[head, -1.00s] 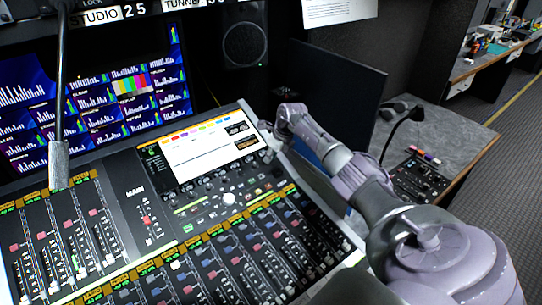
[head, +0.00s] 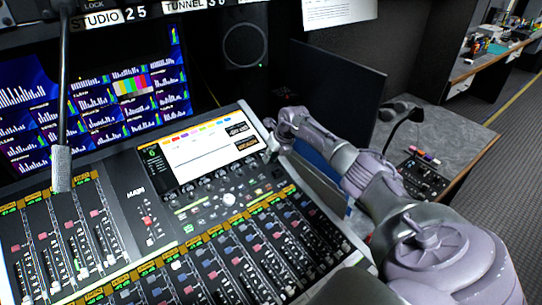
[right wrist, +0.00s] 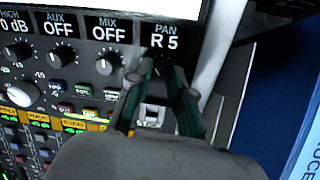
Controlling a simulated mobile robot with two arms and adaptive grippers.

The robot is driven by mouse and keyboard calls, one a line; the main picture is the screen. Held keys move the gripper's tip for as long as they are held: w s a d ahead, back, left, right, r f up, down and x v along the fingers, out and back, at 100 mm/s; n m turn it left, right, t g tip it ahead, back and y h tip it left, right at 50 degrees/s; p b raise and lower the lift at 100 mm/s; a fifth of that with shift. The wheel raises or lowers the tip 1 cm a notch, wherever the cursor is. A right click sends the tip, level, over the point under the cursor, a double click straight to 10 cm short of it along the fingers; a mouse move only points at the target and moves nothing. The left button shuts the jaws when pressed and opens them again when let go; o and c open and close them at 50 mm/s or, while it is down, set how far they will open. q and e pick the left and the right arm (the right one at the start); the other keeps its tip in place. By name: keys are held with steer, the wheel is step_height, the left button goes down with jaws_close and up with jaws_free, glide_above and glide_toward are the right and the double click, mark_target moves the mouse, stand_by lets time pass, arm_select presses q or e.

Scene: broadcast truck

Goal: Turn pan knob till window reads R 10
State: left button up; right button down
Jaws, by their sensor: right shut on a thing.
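The small window (right wrist: 163,36) under the display's edge reads PAN R 5 in the right wrist view. The pan knob (right wrist: 160,70) sits just below it, mostly hidden by my fingers. My right gripper (right wrist: 161,84) is shut on the knob, with one dark green-edged finger on each side. In the head view my right gripper (head: 270,146) reaches the right edge of the mixing console (head: 135,188), beside its white screen (head: 205,148). My left gripper is not in view.
Other knobs (right wrist: 104,66), for mix and aux, stand in a row left of the pan knob. A gooseneck microphone (head: 61,168) hangs at left. A dark panel (head: 335,90) stands behind my right arm. A grey side desk (head: 455,135) is at right.

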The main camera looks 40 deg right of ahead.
steer(key=m+p, duration=0.1)
steer(key=m, duration=0.2)
steer(key=shift+r, duration=0.1)
steer(key=shift+m+h+p, duration=0.3)
steer(key=shift+m+p, duration=0.75)
steer(key=shift+m, duration=0.85)
steer(key=c, duration=1)
jaws_free()
steer(key=shift+c, duration=0.2)
steer(key=v, duration=1.1)
steer(key=shift+s+r, duration=0.2)
steer(key=shift+s, duration=0.25)
